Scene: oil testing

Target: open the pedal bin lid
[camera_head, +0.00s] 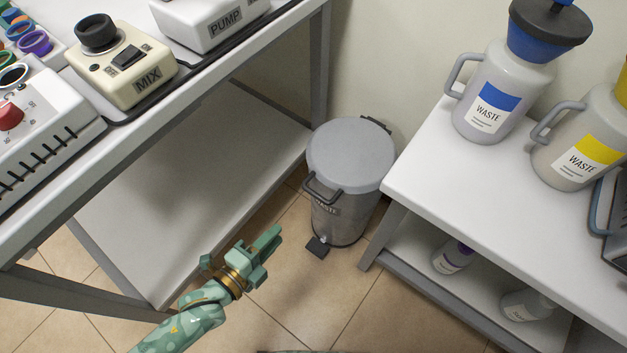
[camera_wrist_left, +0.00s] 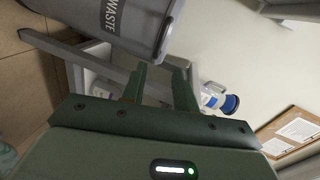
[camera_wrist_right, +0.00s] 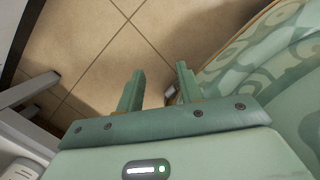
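The grey pedal bin (camera_head: 343,217) stands on the tiled floor between the two tables. Its round lid (camera_head: 350,155) is shut, with a dark handle (camera_head: 331,190) at its front. A small dark pedal (camera_head: 317,246) sticks out at its base. My left gripper (camera_head: 268,249) is in front of the bin, to its lower left in the head view, apart from it. In the left wrist view the fingers (camera_wrist_left: 165,85) are spread and empty, with the bin (camera_wrist_left: 125,20) beyond them. My right gripper (camera_wrist_right: 160,90) is open and empty over the floor; it is not in the head view.
A white bench (camera_head: 170,215) with a lower shelf stands at the left, carrying machines. A white table (camera_head: 432,160) at the right holds waste jugs (camera_head: 503,92), with bottles (camera_head: 453,256) on its shelf. The floor (camera_head: 330,300) before the bin is clear.

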